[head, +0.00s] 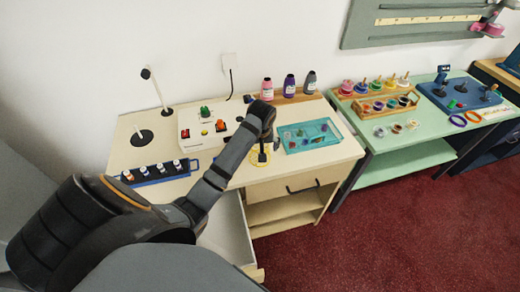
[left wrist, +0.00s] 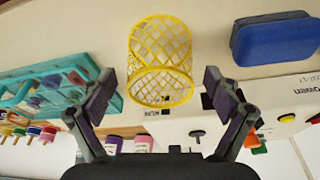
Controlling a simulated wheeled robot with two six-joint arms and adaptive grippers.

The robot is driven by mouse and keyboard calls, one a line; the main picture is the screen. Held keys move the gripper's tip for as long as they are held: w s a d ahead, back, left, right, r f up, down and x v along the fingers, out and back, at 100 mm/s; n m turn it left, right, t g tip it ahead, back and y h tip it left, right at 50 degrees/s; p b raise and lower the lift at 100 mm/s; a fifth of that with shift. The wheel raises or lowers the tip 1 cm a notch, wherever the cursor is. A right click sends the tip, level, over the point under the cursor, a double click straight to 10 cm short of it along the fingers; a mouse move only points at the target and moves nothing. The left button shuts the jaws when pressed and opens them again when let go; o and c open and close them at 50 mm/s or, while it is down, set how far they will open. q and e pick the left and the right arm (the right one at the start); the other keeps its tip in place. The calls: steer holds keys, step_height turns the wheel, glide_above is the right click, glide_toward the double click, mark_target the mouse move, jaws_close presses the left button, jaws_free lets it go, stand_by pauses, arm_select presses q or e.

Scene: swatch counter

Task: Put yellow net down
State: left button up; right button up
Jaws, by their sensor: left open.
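The yellow net (left wrist: 160,55) is an open mesh cup in the left wrist view, at the counter top. In the head view only part of the yellow net (head: 253,158) shows, around and below my gripper. My left gripper (left wrist: 158,88) is open, with one dark finger on either side of the net and a gap to each. In the head view my left gripper (head: 262,153) points down over the counter (head: 345,150), with its fingers small and partly hidden. My right gripper is in neither view.
A teal tray (head: 296,150) of small parts is right of the net. A white button box (head: 186,132) and a blue bottle rack (head: 150,179) are to the left. Bottles (head: 289,86) stand behind. A blue block (left wrist: 275,40) lies near the net. An open drawer (head: 230,233) is below.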

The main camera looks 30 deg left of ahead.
arm_select(q)
steer(key=p+v, duration=0.3)
steer(key=v, duration=0.7)
steer(key=shift+r, duration=0.2)
steer(key=shift+s+d+r+p, duration=0.1)
steer(key=shift+s+r+p, duration=0.05)
steer(key=shift+r+p, duration=0.25)
steer(key=shift+f, duration=0.1)
